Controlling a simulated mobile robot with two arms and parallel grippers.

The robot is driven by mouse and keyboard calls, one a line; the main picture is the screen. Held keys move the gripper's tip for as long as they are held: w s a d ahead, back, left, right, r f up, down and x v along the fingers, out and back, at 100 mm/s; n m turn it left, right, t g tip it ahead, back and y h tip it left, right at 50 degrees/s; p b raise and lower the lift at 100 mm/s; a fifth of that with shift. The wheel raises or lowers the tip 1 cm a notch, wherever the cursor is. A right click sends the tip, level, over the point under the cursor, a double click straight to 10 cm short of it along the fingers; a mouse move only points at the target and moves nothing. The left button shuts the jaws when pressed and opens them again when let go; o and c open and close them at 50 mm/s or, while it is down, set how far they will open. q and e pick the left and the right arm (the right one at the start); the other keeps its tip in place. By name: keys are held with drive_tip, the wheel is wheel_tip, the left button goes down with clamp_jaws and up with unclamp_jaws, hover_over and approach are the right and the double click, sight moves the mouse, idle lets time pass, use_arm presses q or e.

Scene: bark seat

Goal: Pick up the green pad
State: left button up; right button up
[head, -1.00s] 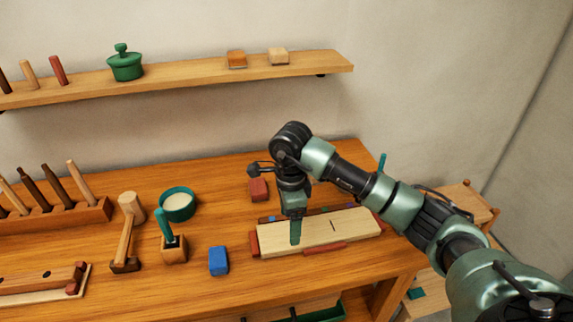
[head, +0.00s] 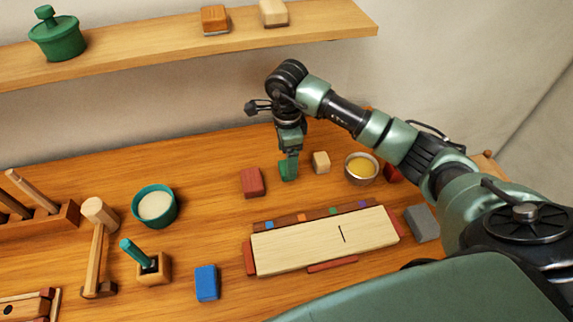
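The green pad (head: 284,171) is a small green block on the wooden bench, at the back middle, between a red block and a pale wood block. My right gripper (head: 291,176) points down at the pad, and its fingers cover part of it. The gap between the fingers is seen edge-on, so I cannot tell whether they are open or closed on it. The pad appears to be at bench level. My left gripper is not in view.
The red block (head: 253,182) lies left of the pad, the pale wood block (head: 321,162) just right. A bowl of yellow stuff (head: 361,168) is farther right. A long pale board (head: 325,240) lies in front. A shelf (head: 190,45) overhangs behind.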

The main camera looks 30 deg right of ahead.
wheel_tip(320, 180, down, 4)
drive_tip(key=shift+w+r+p, duration=0.1)
drive_tip(key=shift+w+p, duration=0.05)
drive_tip(key=shift+p, duration=0.65)
drive_tip(key=shift+f, duration=0.5)
drive_tip(key=c, duration=1.5)
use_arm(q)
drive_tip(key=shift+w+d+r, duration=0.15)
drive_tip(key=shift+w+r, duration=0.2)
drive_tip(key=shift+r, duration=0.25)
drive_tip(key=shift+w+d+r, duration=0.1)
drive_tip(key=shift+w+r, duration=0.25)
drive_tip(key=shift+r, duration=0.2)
